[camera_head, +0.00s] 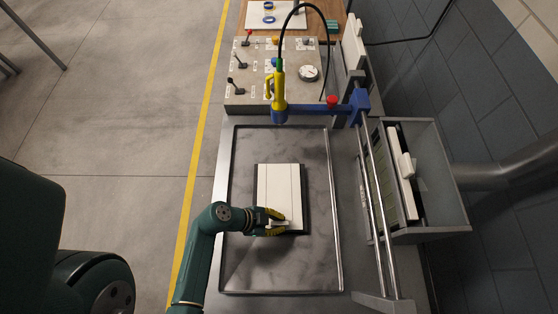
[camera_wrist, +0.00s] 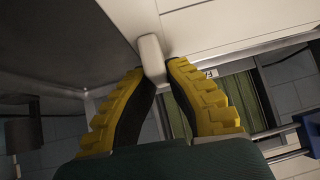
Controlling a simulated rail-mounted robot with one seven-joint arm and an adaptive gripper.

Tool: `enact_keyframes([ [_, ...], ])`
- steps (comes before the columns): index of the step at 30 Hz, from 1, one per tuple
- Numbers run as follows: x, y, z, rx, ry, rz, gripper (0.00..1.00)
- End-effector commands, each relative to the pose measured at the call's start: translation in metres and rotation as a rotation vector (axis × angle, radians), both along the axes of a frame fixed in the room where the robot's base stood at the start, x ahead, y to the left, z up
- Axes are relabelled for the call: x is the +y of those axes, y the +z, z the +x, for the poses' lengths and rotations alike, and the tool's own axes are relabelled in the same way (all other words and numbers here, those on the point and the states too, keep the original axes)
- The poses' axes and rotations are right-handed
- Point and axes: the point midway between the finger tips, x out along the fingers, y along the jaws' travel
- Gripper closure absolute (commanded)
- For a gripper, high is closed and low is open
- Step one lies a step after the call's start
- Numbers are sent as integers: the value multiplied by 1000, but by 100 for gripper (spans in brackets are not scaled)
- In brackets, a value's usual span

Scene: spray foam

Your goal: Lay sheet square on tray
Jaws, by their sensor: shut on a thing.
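The white sheet (camera_head: 279,185) lies over the metal tray (camera_head: 240,260) near its middle, with a dark strip along its right and lower edges. Its sides run roughly parallel to the tray's sides. My gripper (camera_head: 276,222) is at the lower part of the sheet, shut on a small white handle. In the wrist view, the yellow fingers of my gripper (camera_wrist: 160,75) close on the white handle (camera_wrist: 152,58), and the pale sheet (camera_wrist: 215,22) fills the top. Whether the sheet touches the tray is hard to tell.
A blue and yellow spray nozzle (camera_head: 279,92) hangs from a rail beyond the sheet. A control panel (camera_head: 252,75) with levers and a gauge stands behind the tray. A grey bin (camera_head: 440,180) holding white panels stands at the right. The tray around the sheet is clear.

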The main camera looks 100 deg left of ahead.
Motion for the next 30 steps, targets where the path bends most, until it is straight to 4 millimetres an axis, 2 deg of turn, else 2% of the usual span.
enact_keyframes([
  [1, 0, 0, 0, 0, 0, 0, 100],
  [2, -1, 0, 0, 1, 0, -2, 85],
  [5, -1, 0, 0, 1, 0, -2, 67],
  [20, -1, 3, -2, 0, 1, -1, 67],
  [23, -2, 10, -9, -1, 6, -1, 67],
  [30, -8, 45, -43, 0, 11, 0, 67],
])
